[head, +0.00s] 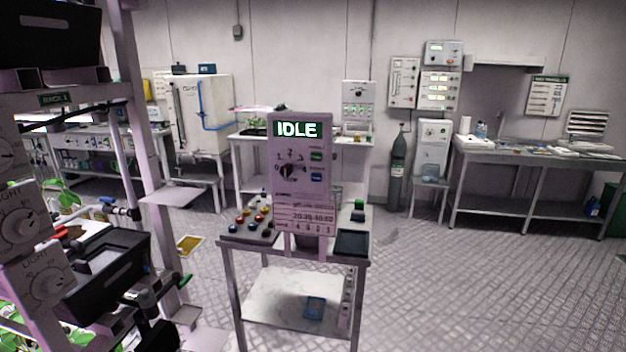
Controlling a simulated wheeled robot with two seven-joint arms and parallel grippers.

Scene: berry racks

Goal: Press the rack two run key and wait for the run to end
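A grey control panel (299,185) stands upright on a small cart in the middle of the head view. Its lit green display (297,129) reads IDLE. Below the display is a dial (288,171) with numbers around it. To the dial's right are a green key (316,156) and a blue key (316,177); their small labels are too blurred to read. A strip of digits (305,218) shows lower on the panel. I cannot tell which key is the rack two run key.
The cart (262,247) carries several coloured knobs (250,220) at left and a dark tray (352,243) at right. A rack (130,110) with plants, light dials and a black bin (105,275) stands close at left. Open floor (440,290) lies to the right.

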